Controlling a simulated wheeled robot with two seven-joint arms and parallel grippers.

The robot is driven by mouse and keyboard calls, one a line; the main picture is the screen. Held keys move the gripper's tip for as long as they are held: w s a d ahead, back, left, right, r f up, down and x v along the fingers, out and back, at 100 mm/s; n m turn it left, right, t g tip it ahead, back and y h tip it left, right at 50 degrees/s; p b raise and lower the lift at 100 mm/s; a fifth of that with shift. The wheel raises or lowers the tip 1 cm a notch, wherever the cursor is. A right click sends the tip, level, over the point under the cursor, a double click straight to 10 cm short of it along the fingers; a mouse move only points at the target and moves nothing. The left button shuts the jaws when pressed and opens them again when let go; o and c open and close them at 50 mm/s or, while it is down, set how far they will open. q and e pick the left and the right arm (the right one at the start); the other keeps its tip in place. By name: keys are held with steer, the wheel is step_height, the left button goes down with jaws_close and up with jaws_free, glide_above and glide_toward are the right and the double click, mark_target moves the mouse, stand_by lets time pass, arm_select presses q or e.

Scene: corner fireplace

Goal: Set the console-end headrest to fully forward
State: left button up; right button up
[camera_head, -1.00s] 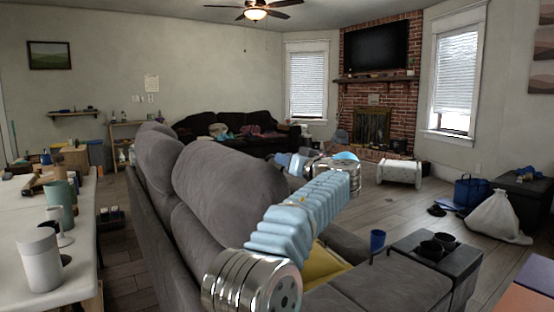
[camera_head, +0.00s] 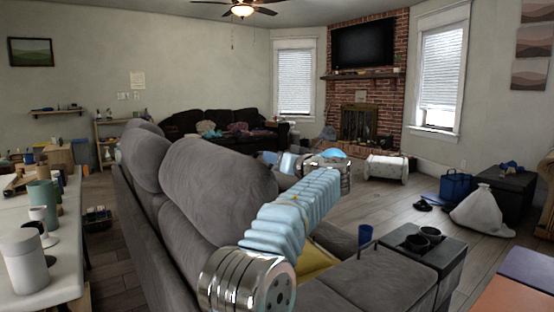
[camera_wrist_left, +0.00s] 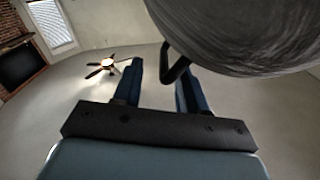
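The grey sofa's large nearer headrest (camera_head: 218,178) stands at the top of the backrest, on the side nearer the black cupholder console (camera_head: 425,246). In the left wrist view the grey headrest (camera_wrist_left: 250,30) fills the top right. A dark curved bar (camera_wrist_left: 176,70) hangs below it, between the two fingers or just in front of them; I cannot tell which. My left gripper (camera_head: 268,158) is beside the headrest's far right edge, partly hidden behind it. Its two blue fingers are apart in the left wrist view (camera_wrist_left: 160,82). My right gripper is out of view.
A farther headrest (camera_head: 143,152) adjoins on the left. A white counter (camera_head: 70,215) with cups and boxes stands at the left. A yellow cushion (camera_head: 315,262) lies on the seat, and a blue cup (camera_head: 365,234) stands by the console.

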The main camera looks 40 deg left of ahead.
arm_select(q)
steer(key=shift+d+f, duration=0.1)
steer(key=shift+f, duration=0.05)
steer(key=shift+d+f, duration=0.1)
steer(key=shift+d, duration=0.15)
steer(key=b+v, duration=0.3)
steer(key=v, duration=1)
steer(key=shift+r+b, duration=0.25)
steer(key=shift+b, duration=0.15)
steer(key=shift+s+d+f, duration=0.1)
